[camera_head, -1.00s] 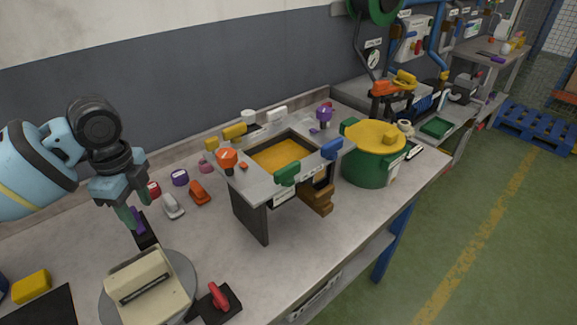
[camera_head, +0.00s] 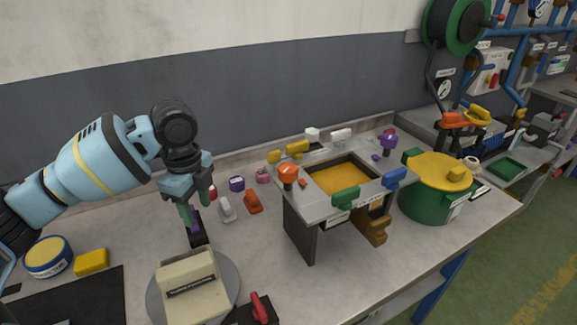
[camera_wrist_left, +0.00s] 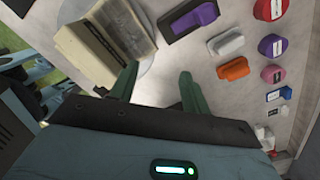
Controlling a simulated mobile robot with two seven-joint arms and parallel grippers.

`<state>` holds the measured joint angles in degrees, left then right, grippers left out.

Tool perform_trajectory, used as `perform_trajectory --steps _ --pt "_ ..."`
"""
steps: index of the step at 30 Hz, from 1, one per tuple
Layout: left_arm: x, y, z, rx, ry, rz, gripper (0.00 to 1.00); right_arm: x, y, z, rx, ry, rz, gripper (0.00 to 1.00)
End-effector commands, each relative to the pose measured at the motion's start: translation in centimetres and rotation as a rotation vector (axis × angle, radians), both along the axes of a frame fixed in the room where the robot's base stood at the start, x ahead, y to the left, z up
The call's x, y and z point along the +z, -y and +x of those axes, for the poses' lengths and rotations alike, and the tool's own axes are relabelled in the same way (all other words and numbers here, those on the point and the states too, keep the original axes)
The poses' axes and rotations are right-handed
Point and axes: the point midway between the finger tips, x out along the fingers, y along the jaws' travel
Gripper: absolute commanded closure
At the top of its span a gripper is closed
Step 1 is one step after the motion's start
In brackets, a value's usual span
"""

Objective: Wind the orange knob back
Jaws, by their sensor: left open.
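My right gripper is out of view.
A beige box (camera_head: 190,283) on a round grey plate and a red lever (camera_head: 259,308) stand in front. White (camera_head: 226,209), purple (camera_head: 237,184) and pink (camera_head: 262,175) pieces line the back. A green drum (camera_head: 425,206) stands right of the frame.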

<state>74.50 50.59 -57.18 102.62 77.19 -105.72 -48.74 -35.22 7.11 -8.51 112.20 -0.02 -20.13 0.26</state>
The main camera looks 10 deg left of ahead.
Motion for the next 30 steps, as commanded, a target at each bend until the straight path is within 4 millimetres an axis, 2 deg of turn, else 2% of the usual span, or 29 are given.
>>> perform_trajectory --steps 4,7,11,14,18,21,25,30 --pt "-0.1 0.1 0.5 0.03 0.026 -0.007 0.45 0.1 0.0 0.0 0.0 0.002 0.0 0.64" --pt "-0.5 0.2 2.3 0.126 0.113 -0.032 0.45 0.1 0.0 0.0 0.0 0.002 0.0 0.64" --pt "-0.6 0.4 6.5 0.33 0.313 -0.114 0.45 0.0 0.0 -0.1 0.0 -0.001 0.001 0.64" --pt "0.0 0.4 9.9 0.484 0.483 -0.213 0.45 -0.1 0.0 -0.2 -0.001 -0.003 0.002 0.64" --pt "1.9 0.6 14.0 0.643 0.696 -0.395 0.45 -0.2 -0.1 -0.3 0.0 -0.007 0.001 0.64" --pt "3.6 0.9 16.2 0.716 0.82 -0.551 0.45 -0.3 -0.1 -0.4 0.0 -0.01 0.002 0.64" --pt "6.2 1.8 18.0 0.754 0.935 -0.78 0.45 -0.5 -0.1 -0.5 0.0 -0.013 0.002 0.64" --pt "9.1 3.8 18.5 0.715 0.978 -1.092 0.45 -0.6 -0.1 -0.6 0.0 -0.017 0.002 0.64"
